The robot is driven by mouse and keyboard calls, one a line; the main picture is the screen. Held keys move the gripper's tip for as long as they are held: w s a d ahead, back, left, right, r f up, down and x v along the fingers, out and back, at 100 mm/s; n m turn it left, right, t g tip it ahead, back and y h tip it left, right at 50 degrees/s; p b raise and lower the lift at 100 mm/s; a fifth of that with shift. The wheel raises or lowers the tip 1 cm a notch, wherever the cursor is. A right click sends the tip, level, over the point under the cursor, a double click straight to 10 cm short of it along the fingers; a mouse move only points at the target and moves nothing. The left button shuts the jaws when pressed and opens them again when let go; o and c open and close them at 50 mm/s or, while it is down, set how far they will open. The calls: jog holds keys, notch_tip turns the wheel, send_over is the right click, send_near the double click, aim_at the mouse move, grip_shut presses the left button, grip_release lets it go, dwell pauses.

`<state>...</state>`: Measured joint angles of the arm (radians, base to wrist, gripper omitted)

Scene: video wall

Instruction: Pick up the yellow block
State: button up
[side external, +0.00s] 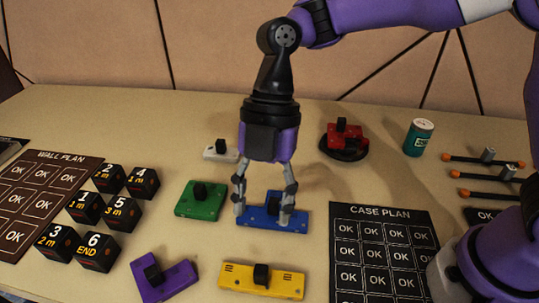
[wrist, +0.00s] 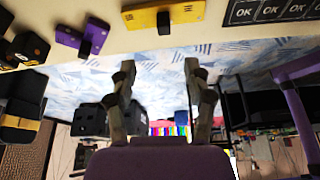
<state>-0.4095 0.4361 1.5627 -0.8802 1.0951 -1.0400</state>
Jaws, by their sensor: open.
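The yellow block (side external: 262,281), a flat bar with a black knob on top, lies on the table at the front centre. It also shows at the top edge of the wrist view (wrist: 166,15). My gripper (side external: 264,217) is open, fingers pointing down, over or just behind the blue block (side external: 297,217), behind the yellow one. Whether the fingers touch the blue block I cannot tell. In the wrist view my two fingers (wrist: 158,72) are apart with nothing between them, and the yellow block is beyond their tips.
A purple block (side external: 163,277) is left of the yellow one, a green block (side external: 201,200) left of the blue. Several black numbered cubes (side external: 105,210) stand further left. The case plan board (side external: 383,252) lies right. A red device (side external: 345,140) and can (side external: 419,138) stand behind.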

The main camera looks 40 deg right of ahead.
jog(key=n, duration=0.1)
send_over(261, 270)
jog(key=w, duration=0.2)
jog(key=shift+g, duration=0.3)
jog(key=f, duration=0.5)
jog(key=shift+s+d+f, duration=0.1)
jog(key=shift+s+d, duration=0.15)
jog(key=shift+d, duration=0.15)
jog(key=x, duration=0.5)
jog(key=shift+d+f, duration=0.3)
jog(key=shift+f, duration=0.1)
grip_shut()
